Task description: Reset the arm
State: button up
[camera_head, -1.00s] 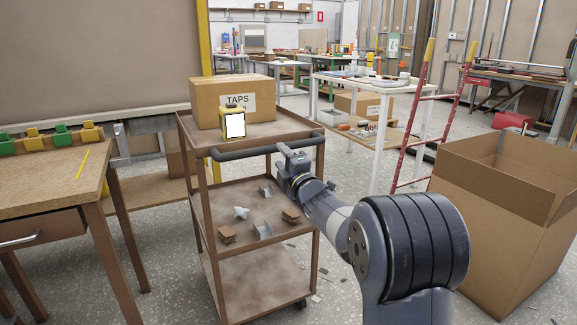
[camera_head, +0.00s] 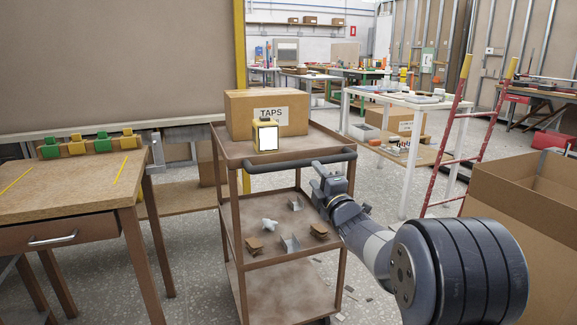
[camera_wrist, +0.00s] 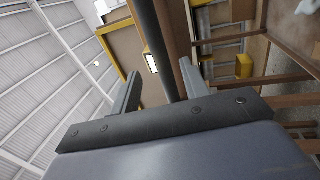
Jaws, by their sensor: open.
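My gripper (camera_head: 326,178) is at the right front of a brown cart, beside and just below the right end of its dark handle bar (camera_head: 300,162). In the wrist view its two fingers (camera_wrist: 160,78) are spread apart. The dark handle bar (camera_wrist: 153,42) runs between them in that picture. I cannot tell whether it touches them. No object is held. My arm is stretched forward from the lower right.
The cart (camera_head: 235,160) bears a TAPS box (camera_head: 240,108) and a yellow dispenser with a white front (camera_head: 265,138); small parts lie on its middle shelf. A wooden table (camera_head: 70,190) stands left, a red ladder (camera_head: 456,150) and open carton (camera_head: 530,205) right.

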aim_at(308, 165)
jog(key=x, duration=0.9)
jog(key=shift+s, duration=0.1)
jog(key=shift+s, duration=0.1)
